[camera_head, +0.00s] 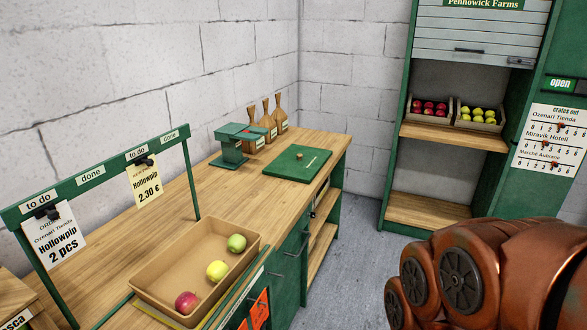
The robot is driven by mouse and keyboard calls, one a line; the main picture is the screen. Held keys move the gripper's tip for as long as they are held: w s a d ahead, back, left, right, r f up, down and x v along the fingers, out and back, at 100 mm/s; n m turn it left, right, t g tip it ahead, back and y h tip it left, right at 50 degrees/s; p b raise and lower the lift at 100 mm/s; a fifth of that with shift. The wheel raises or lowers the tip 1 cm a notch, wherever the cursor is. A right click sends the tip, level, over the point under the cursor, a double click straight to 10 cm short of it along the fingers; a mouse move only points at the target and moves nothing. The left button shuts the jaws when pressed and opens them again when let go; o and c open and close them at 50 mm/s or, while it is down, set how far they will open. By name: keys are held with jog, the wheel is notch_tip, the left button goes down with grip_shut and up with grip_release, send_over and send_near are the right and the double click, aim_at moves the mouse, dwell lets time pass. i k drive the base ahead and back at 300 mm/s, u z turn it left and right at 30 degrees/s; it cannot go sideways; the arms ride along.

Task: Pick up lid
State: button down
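No thing here shows clearly as a lid. My rust-coloured arm (510,268) fills the lower right, over the floor and apart from the counter. My gripper is out of view.
A green device (232,146) and three wooden paddle-shaped things (268,123) stand behind the panel. A green rail (90,178) holds paper tickets. Apple crates sit on the shelf (454,137) of a green cabinet. The counter between tray and panel is clear.

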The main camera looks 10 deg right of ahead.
aim_at(298, 163)
jog(key=z, duration=0.25)
jog(key=k, duration=0.35)
jog(key=z, duration=1.05)
jog(key=k, duration=1)
jog(key=z, duration=0.65)
jog(key=i, duration=1.5)
jog(key=u, duration=0.25)
jog(key=i, duration=1.9)
jog(key=u, duration=0.95)
jog(key=i, duration=1.35)
jog(key=u, duration=2.15)
jog(key=i, duration=1)
jog(key=u, duration=1.05)
jog(key=i, duration=0.75)
jog(key=u, duration=0.2)
